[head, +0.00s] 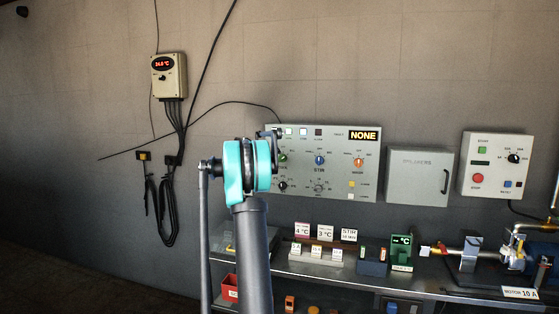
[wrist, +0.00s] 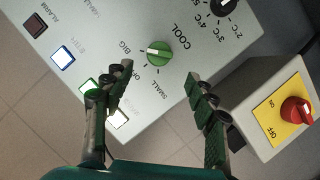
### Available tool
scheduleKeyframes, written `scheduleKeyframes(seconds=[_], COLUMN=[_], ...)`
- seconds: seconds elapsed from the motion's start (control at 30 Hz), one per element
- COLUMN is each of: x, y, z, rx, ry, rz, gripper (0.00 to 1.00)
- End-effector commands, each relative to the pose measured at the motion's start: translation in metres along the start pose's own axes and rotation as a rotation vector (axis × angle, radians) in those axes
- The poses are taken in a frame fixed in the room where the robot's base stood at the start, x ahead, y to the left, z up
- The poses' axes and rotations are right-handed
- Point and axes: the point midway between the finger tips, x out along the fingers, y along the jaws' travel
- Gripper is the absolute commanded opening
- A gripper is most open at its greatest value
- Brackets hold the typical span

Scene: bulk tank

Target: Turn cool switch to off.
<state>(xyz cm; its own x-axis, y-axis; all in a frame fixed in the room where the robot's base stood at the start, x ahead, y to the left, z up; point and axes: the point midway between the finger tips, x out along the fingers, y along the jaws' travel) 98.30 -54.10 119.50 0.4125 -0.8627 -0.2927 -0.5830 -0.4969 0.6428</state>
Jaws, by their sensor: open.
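The cool switch (wrist: 158,53) is a round green knob with a pale pointer bar on a light grey panel (wrist: 190,95), under the word COOL. Its marks read BIG, OFF and SMALL; the pale bar appears to lie toward BIG. In the wrist view my gripper (wrist: 160,76) is open and empty, its dark fingertips apart on either side, just below the knob in the picture and not visibly touching it. In the head view the panel (head: 340,185) hangs on the wall, and the green knob (head: 282,158) shows just right of my teal arm joint, which hides most of my gripper.
A red rotary switch (wrist: 296,112) on a yellow plate sits on a box beside the panel. A black temperature dial (wrist: 224,5) is close to the knob. In the head view, a grey breaker box (head: 420,178) hangs to the right and a cluttered bench (head: 350,280) stands below.

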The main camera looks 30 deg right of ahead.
Motion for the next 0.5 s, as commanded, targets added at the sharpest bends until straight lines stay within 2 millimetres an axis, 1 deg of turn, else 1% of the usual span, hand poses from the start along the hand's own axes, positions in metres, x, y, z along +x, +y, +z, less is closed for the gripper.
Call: scheduleKeyframes(seconds=[0.03, 0.23, 0.33, 0.5], x=[0.012, 0.049, 0.064, 0.079], y=[0.001, 0.001, 0.0, 0.0], z=[0.001, 0.001, 0.0, 0.0], rx=[0.001, 0.001, 0.001, 0.0], ry=[-0.002, -0.002, 0.0, -0.001], rz=[0.002, 0.001, 0.0, 0.0], gripper=[0.57, 0.57, 0.57, 0.57])
